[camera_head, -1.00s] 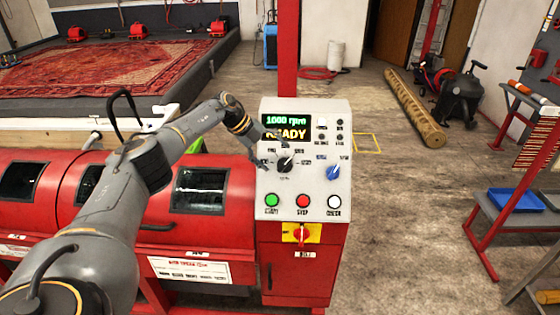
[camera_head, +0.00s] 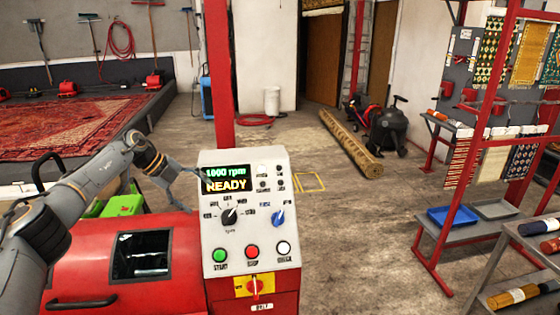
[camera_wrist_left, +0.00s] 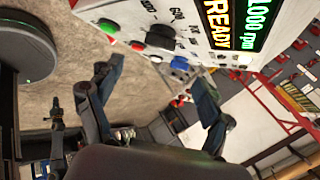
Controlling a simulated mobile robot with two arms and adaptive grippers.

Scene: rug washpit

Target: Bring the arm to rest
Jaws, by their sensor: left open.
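My left arm comes in from the left over the red machine. My left gripper (camera_head: 192,172), small and partly hard to make out, is at the upper left edge of the white control panel (camera_head: 213,264). In the left wrist view its two fingers (camera_wrist_left: 155,95) are spread apart with nothing between them, and the panel lies beyond them. The panel's display (camera_head: 226,179) reads "1000 rpm" and "READY". My right gripper is not in view.
The panel has a black dial (camera_head: 229,216), a blue dial (camera_head: 277,217), and green, red and white buttons. A red post (camera_head: 218,75) rises behind it. A rolled rug (camera_head: 350,143) lies on the floor, and a red rack (camera_head: 450,220) stands at right.

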